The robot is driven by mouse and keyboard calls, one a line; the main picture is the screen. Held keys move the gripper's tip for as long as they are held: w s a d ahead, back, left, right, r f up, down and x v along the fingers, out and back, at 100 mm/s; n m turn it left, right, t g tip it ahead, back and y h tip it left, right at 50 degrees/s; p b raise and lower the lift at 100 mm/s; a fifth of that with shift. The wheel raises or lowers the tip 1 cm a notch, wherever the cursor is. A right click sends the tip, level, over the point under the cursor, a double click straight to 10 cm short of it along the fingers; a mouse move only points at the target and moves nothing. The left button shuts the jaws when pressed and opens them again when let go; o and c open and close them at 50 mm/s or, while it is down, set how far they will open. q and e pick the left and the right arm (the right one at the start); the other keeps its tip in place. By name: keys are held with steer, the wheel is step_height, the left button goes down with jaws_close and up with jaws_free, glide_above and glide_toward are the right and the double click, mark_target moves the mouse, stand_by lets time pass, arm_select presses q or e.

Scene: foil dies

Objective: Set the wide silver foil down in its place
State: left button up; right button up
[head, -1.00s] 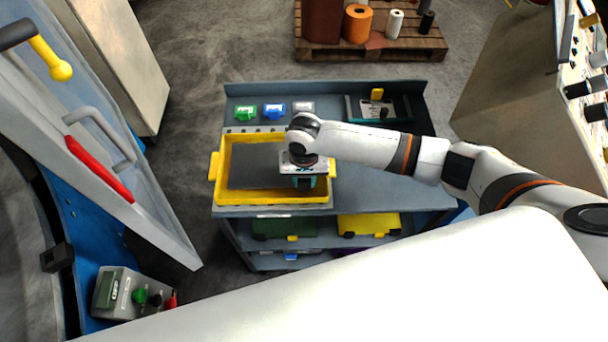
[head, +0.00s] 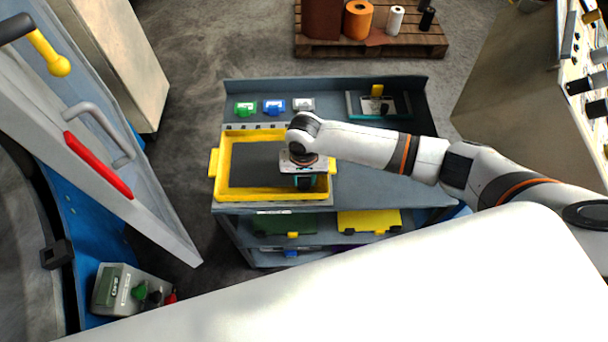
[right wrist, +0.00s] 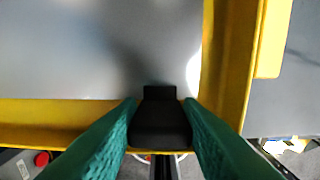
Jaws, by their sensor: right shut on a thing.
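My right gripper (head: 304,183) points down inside the front right corner of a yellow tray (head: 222,186) on the cart top. In the right wrist view its teal fingers (right wrist: 160,125) are shut on a black block-shaped grip (right wrist: 160,120). A flat silver-grey surface (right wrist: 90,50) with a bright sheen lies just beyond the grip, inside the yellow walls (right wrist: 228,60). I take it for the wide silver foil, but cannot tell whether it is the foil or the tray floor. The arm hides part of the tray. My left gripper is not in view.
Small green (head: 245,108), blue (head: 274,107) and grey (head: 303,104) pieces stand along the cart's back. A teal-edged holder (head: 358,108) sits at the back right. The cart top (head: 375,185) right of the tray is clear. Lower shelves hold green and yellow (head: 370,222) plates.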

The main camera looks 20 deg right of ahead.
steer(key=o, duration=1.2)
